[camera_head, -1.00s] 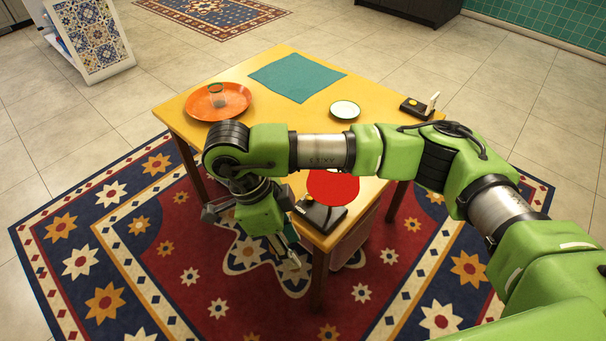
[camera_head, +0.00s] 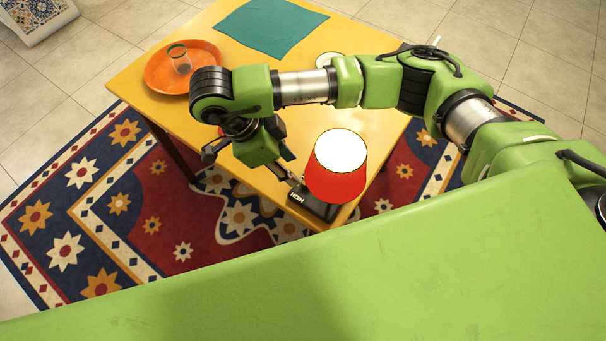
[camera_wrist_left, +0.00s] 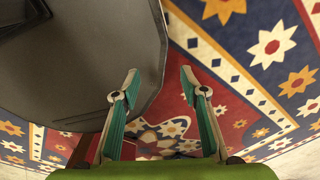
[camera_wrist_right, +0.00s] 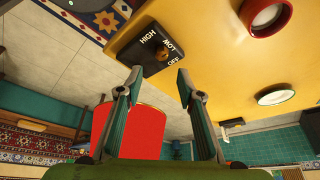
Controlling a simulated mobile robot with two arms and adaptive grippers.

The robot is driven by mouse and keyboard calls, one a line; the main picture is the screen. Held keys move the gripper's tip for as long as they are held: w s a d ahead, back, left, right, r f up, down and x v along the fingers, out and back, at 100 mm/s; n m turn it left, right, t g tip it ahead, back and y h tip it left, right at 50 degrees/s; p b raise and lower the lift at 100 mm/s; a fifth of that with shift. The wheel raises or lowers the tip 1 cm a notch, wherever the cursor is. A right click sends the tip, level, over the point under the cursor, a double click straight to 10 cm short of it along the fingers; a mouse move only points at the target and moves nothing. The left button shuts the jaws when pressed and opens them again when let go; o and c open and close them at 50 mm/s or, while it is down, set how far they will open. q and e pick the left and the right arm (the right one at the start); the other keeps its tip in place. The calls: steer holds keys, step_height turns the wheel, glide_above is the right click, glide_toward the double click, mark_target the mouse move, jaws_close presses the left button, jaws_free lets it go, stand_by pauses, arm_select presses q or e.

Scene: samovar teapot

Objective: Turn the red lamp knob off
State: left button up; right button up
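A lamp with a red shade (camera_head: 335,180) and a bright white top stands at the table's near corner. Its black base (camera_head: 322,208) bears a label. In the right wrist view, a black panel (camera_wrist_right: 146,42) reads HIGH, LOW and OFF around a small brownish knob (camera_wrist_right: 162,56); its exact setting is unclear. My right gripper (camera_wrist_right: 157,76) is open and empty, its fingertips pointing toward the panel without clear contact. In the head view, the right gripper (camera_head: 288,166) is left of the shade. My left gripper (camera_wrist_left: 160,76) is open and empty over the patterned rug.
The yellow table (camera_head: 130,85) carries an orange tray (camera_head: 160,82) with a glass (camera_head: 180,62), a teal cloth (camera_head: 268,28) and a small white dish (camera_head: 331,57) partly behind my right arm. The patterned rug (camera_head: 95,215) lies below.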

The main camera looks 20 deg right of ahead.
mark_target(303, 182)
steer(key=x, duration=0.4)
steer(key=shift+w, duration=0.15)
steer(key=x, duration=0.4)
steer(key=shift+d+f, duration=0.1)
steer(key=shift+f, duration=0.05)
steer(key=shift+d+f, duration=0.1)
steer(key=shift+f, duration=0.2)
arm_select(q)
steer(key=shift+w+r, duration=0.15)
steer(key=shift+w, duration=0.4)
steer(key=shift+w+r, duration=0.15)
steer(key=shift+w, duration=0.35)
arm_select(e)
jaws_close()
